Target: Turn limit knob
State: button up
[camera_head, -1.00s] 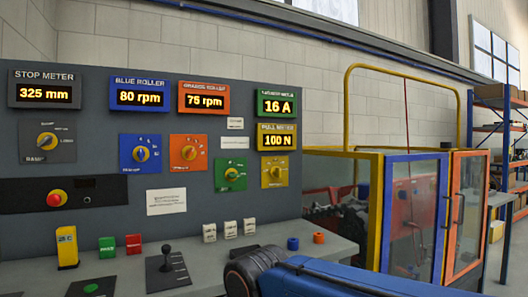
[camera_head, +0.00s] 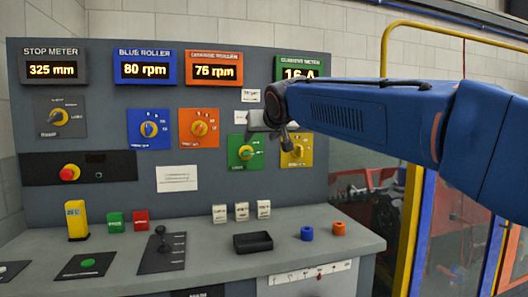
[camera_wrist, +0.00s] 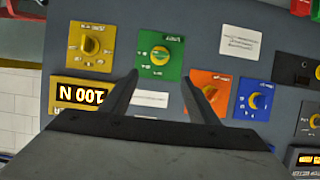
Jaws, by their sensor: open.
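The control panel (camera_head: 100,100) carries several knobs on coloured plates. The green plate's knob (camera_head: 246,152) is at the lower right; in the wrist view the yellow-tipped green knob (camera_wrist: 160,55) is upside down, just beyond and between my fingertips. The plate labels are too small to read surely, so I cannot tell which says limit. The yellow plate's knob (camera_wrist: 91,45) is left of it in the wrist view and partly hidden by my gripper in the head view. My gripper (camera_wrist: 160,77) is open and empty, in front of the panel and apart from the knobs.
The orange knob (camera_head: 199,128) and blue knob (camera_head: 149,129) sit left of the green plate. A red stop button (camera_head: 70,172) is at far left. The desk below holds a black tray (camera_head: 252,242), a joystick (camera_head: 161,240) and blue and orange rings (camera_head: 307,233).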

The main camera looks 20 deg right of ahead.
aim_at(248, 153)
jog(key=x, duration=1.7)
jog(key=shift+f, duration=0.15)
jog(key=shift+c, duration=0.6)
jog(key=c, duration=0.9)
